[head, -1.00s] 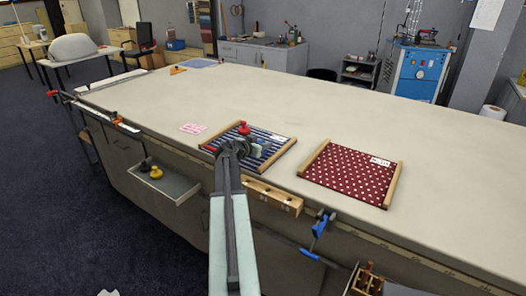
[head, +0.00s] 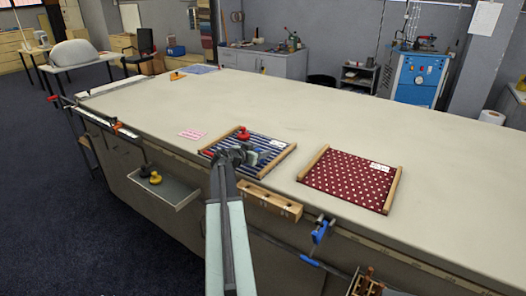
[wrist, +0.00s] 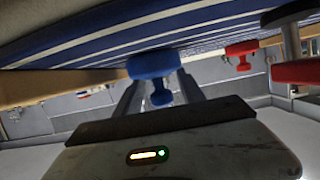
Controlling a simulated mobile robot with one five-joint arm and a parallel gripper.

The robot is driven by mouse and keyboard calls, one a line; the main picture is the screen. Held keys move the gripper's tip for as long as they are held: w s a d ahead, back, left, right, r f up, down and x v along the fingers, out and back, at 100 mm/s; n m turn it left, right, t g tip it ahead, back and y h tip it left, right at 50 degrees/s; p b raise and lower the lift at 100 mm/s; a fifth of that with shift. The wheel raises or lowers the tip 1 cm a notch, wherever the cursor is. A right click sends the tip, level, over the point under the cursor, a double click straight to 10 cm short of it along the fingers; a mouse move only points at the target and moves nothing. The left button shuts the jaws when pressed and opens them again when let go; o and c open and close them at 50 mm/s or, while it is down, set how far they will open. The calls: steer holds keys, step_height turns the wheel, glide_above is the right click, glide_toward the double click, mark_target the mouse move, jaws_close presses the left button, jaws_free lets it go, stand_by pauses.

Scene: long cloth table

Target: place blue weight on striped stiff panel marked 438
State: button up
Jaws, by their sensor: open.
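The striped panel (head: 284,149), navy and white with wooden side strips and a white label (head: 278,143), lies on the table; the label is too small to read. In the wrist view, which is upside down, the panel's stripes (wrist: 70,45) fill the top. The blue weight (wrist: 153,65) rests against the striped surface there, its knob towards me. My gripper (wrist: 160,98) is open, its fingers on either side of the knob. In the head view my gripper (head: 236,154) is over the panel's near part and hides much of it; I cannot make out the blue weight there.
A red weight (head: 243,133) stands at the panel's far side and also shows in the wrist view (wrist: 242,50). Another red object (wrist: 298,72) is close at right. A red dotted panel (head: 345,180) lies to the right. The far table (head: 330,115) is clear.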

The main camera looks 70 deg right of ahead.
steer(key=p+v, duration=0.1)
steer(key=v, duration=0.4)
steer(key=shift+a+r+p, duration=0.2)
steer(key=shift+a+p, duration=0.05)
steer(key=shift+p, duration=0.05)
steer(key=shift+w+a, duration=0.15)
steer(key=shift+a, duration=0.1)
